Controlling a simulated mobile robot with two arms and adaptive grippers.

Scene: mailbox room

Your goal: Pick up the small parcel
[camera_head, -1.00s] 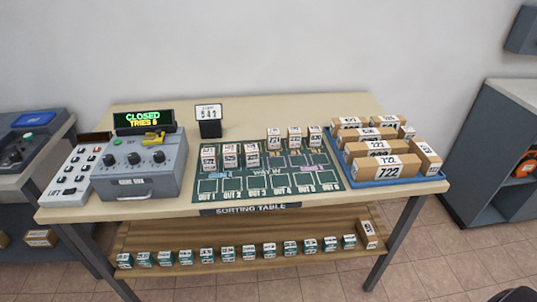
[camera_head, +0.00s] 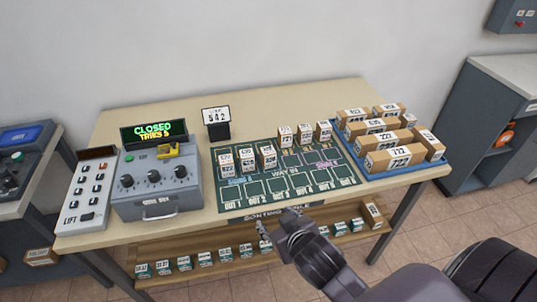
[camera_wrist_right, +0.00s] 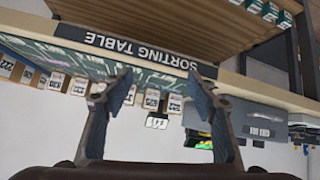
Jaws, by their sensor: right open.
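Several small upright parcels stand on the green sorting mat (camera_head: 288,197). One group, with a front-left parcel (camera_head: 227,165), is at its left; another, with a parcel (camera_head: 284,137), is at its back right. I cannot tell which one is the small parcel meant. My right gripper (camera_head: 279,220) is open and empty at the table's front edge, apart from the parcels. In the right wrist view its two fingers (camera_wrist_right: 160,78) are spread before the upside-down sorting table, with small parcels (camera_wrist_right: 152,99) beyond them. My left gripper is not in view.
A blue tray (camera_head: 405,170) of larger boxes stands at the table's right. A grey control box (camera_head: 158,190) with a CLOSED display and a lift panel (camera_head: 90,195) stand at the left. A number sign (camera_head: 217,122) is behind the mat. The lower shelf (camera_head: 205,264) holds more small parcels.

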